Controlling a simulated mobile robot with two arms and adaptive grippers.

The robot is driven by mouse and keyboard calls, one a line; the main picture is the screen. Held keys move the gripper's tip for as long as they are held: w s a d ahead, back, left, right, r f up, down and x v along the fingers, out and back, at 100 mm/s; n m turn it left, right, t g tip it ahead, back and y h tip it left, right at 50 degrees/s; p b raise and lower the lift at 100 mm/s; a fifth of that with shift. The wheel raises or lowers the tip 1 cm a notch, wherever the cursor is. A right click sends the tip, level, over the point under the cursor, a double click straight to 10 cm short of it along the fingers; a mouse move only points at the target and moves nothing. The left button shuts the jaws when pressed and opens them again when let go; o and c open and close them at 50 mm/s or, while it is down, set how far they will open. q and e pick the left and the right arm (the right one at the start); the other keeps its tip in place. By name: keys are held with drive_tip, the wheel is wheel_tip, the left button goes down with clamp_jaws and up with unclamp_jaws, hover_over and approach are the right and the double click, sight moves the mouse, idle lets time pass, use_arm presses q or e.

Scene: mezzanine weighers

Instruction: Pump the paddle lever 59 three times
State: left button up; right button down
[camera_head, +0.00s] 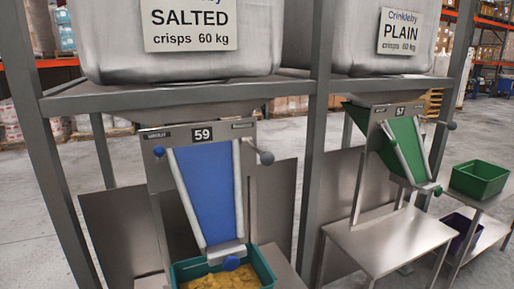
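The weigher marked 59 (201,135) hangs under the left steel frame, with a blue sloping chute (206,192) on its front. A lever with a dark grey ball end (266,158) sticks out at its upper right. A small blue ball (158,151) sits at its upper left. A blue rounded knob or paddle (231,263) shows at the chute's lower end, above a teal crate (265,268) holding yellow crisps. I cannot tell from their looks which of these is the paddle lever. Neither of my grippers is in view.
A grey "SALTED crisps" sack (105,45) sits above weigher 59. To the right is weigher 57 (398,111) with a green chute and a bare steel table (385,240). A green crate (480,180) stands far right. Steel posts (316,130) flank weigher 59.

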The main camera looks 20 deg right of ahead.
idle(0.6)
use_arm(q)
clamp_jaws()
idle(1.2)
